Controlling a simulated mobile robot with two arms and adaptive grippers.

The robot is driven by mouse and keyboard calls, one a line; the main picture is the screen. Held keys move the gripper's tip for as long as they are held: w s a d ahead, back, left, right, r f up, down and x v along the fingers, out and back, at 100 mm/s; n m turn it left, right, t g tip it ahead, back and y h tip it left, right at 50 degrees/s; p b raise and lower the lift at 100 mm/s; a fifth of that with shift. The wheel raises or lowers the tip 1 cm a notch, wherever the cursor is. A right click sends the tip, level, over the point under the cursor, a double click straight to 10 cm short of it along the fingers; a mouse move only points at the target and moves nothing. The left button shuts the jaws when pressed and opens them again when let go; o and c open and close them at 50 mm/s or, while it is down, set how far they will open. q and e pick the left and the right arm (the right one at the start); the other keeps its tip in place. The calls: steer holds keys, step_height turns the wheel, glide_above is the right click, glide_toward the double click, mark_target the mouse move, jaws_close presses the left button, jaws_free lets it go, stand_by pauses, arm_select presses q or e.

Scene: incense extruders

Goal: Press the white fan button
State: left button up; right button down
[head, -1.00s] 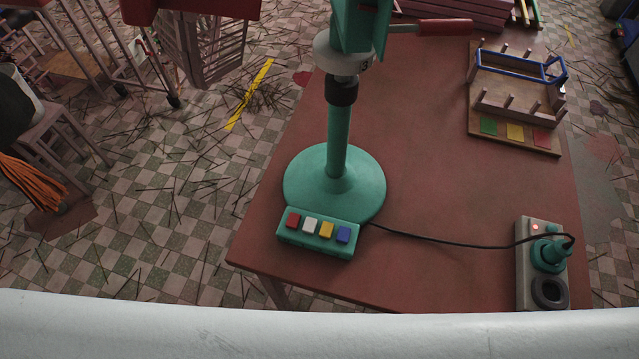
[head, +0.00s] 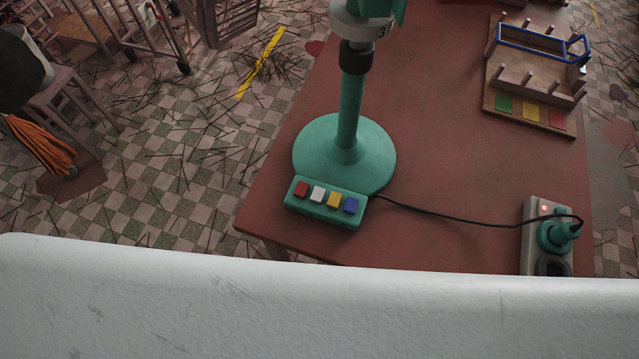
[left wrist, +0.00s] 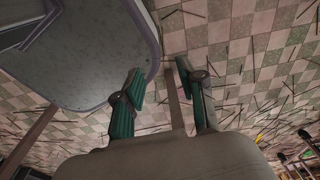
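The white fan button (head: 317,194) is on the green button box at the foot of the green fan (head: 345,152), between a red button (head: 301,189) and a yellow button (head: 334,200). A blue button (head: 351,205) is at the right end. The box sits on the brown table near its front edge. My left gripper (left wrist: 160,88) shows only in the left wrist view, its two green-padded fingers apart with nothing between them, above the tiled floor and away from the fan. My right gripper is in neither view.
A power strip (head: 533,240) with a green plug stands at the table's right, joined to the fan by a black cable (head: 450,237). A wooden rack (head: 530,75) is at the back right. The brown table (head: 430,150) is clear between them. A stool (head: 75,90) stands left.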

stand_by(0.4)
arm_select(q)
jaws_close()
steer(key=shift+w, duration=0.1)
stand_by(1.1)
